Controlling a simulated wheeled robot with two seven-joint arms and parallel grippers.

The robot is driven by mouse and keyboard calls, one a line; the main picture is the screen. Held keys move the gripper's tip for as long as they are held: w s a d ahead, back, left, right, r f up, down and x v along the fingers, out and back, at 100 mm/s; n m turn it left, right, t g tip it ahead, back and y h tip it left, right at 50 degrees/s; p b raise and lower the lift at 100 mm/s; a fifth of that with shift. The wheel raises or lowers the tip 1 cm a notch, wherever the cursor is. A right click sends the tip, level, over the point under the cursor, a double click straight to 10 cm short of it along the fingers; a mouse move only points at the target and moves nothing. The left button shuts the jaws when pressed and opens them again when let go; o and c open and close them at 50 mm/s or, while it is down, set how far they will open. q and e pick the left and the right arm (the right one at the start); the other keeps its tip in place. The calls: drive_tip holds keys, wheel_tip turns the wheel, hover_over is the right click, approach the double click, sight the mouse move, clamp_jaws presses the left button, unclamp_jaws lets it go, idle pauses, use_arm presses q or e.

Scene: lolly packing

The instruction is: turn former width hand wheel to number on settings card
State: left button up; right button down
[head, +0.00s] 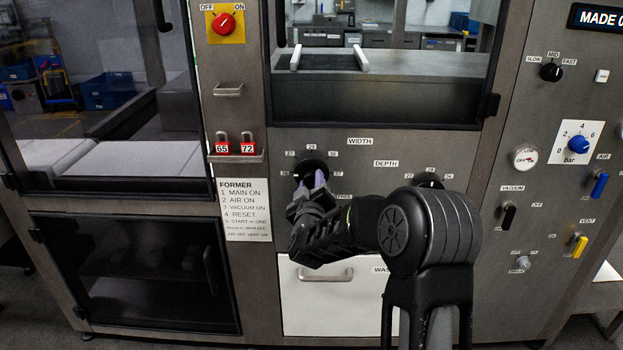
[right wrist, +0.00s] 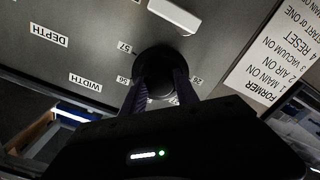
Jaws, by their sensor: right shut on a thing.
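The black width hand wheel (head: 309,163) sits on the grey panel, lower left of the WIDTH label (head: 359,141), with small number labels around it. My right gripper (head: 318,182) is shut on it. In the right wrist view the dark round wheel (right wrist: 156,58) sits between my two fingers (right wrist: 160,82); its pointer cannot be made out. The depth hand wheel (head: 429,181) is to the right, partly hidden by my arm. A white card (head: 245,207) headed FORMER lists start steps; I read no width number on it. My left gripper is not in view.
A white drawer (head: 325,300) with a handle is below. Knobs and levers, such as the blue air lever (head: 599,185), stick out at the right. A windowed chamber (head: 380,85) is above.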

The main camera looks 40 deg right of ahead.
drive_tip(key=shift+r+n+p, duration=0.1)
drive_tip(key=shift+n+p, duration=0.25)
drive_tip(key=shift+n, duration=0.45)
drive_tip(key=c, duration=0.9)
unclamp_jaws()
drive_tip(key=v, duration=0.7)
drive_tip(key=shift+s+a, duration=0.25)
drive_tip(key=shift+s, duration=0.05)
